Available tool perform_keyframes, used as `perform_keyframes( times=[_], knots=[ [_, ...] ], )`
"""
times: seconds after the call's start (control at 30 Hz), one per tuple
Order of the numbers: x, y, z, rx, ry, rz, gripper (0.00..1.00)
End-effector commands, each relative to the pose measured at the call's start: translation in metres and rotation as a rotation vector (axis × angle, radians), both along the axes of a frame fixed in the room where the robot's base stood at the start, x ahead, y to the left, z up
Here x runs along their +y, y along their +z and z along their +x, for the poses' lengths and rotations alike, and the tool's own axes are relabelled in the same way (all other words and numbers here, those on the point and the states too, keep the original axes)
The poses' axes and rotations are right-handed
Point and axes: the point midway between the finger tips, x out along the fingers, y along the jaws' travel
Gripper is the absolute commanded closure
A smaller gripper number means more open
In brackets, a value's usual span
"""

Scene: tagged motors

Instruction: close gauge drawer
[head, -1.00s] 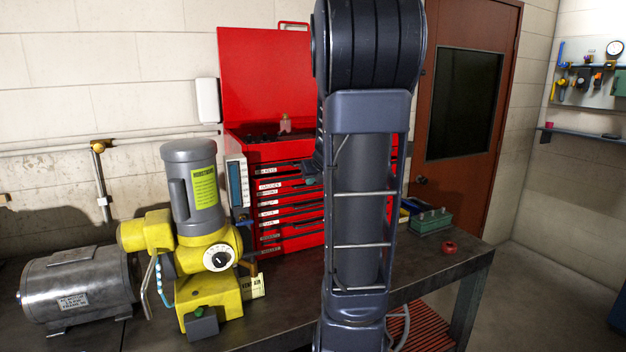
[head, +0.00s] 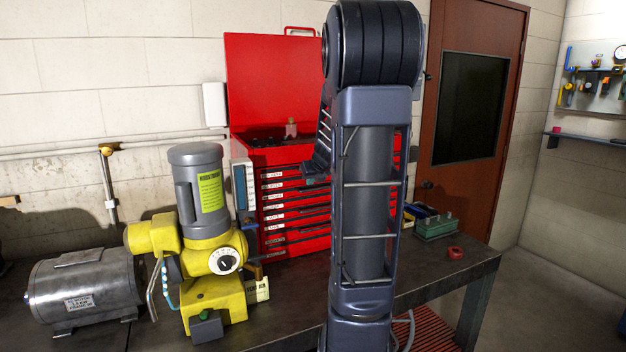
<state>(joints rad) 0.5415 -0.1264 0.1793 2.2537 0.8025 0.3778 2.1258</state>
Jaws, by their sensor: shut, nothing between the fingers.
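The red tool chest (head: 267,80) stands on the bench with its lid raised. Its front has several labelled drawers (head: 295,211), and the labels are too small to read, so I cannot tell which is the gauge drawer. The drawer fronts I can see look flush with the chest. My arm covers the right part of the chest and drawers. The dark end of my gripper (head: 316,171) shows just left of the arm, in front of the upper drawers. It is shut and empty; whether it touches a drawer front is unclear.
A yellow and grey motor (head: 212,250) stands left of the chest, and a grey motor (head: 85,288) lies further left. A green box (head: 436,227) and a red ring (head: 455,253) sit on the bench (head: 420,285) at right. Some bench is clear there.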

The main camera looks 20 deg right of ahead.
Motion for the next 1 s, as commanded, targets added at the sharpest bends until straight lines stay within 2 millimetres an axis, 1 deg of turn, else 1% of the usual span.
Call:
perform_keyframes(
  times=[0.07, 0.17, 0.4, 0.8, 1.0],
  knots=[
    [0.0, 0.004, 0.0, -0.008, -0.001, -0.002, 1.0],
    [0.0, 0.005, -0.009, -0.009, -0.001, -0.003, 1.0],
    [0.001, 0.005, -0.048, -0.008, -0.001, 0.0, 1.0],
    [0.001, 0.051, -0.09, -0.007, 0.0, -0.003, 1.0],
    [0.001, 0.067, -0.107, -0.005, 0.0, -0.001, 1.0]
  ],
)
